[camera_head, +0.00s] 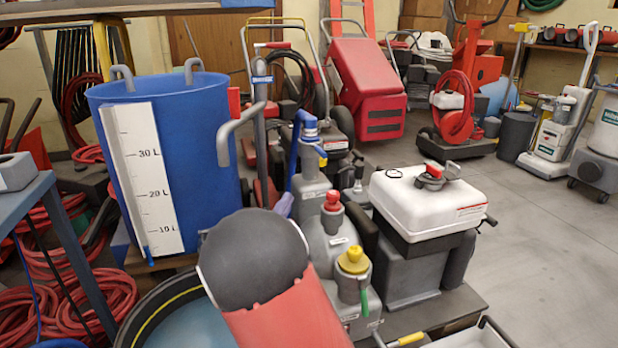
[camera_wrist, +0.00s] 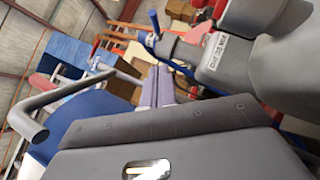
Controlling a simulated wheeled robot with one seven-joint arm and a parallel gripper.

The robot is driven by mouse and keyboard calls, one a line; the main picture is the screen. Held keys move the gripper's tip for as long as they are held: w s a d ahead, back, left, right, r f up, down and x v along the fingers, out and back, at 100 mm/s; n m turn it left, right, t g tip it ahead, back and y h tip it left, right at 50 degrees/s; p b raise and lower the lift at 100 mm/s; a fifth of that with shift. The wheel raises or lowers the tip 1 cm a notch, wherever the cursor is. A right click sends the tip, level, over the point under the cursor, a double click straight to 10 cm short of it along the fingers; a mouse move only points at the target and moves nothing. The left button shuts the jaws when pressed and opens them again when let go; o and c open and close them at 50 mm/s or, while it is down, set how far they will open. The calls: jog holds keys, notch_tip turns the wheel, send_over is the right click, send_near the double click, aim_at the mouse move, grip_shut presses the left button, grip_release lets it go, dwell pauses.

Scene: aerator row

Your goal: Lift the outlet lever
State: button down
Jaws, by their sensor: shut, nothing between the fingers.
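A grey aerator unit with a blue head (camera_head: 308,128) stands in the middle of the head view. A blue lever (camera_head: 294,158) hangs down its left side; I take this as the outlet lever, though no label names it. In the wrist view, a blue-tipped part (camera_wrist: 153,21) shows beyond my fingers, beside a grey labelled body (camera_wrist: 205,58). My gripper (camera_wrist: 161,72) is shut and empty, its lavender fingers side by side. In the head view, the gripper (camera_head: 284,204) is close to the lever's lower end, partly hidden by my arm. Contact cannot be told.
A blue tank (camera_head: 215,140) with a bent grey pipe (camera_head: 238,132) stands close on the left. Grey units with a red cap (camera_head: 333,202) and a yellow cap (camera_head: 354,261) stand close right. A white-topped machine (camera_head: 425,200) is beyond.

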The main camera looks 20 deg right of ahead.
send_near(319, 151)
jog(key=f+x, duration=0.1)
jog(key=x, duration=0.5)
jog(key=shift+w, duration=0.4)
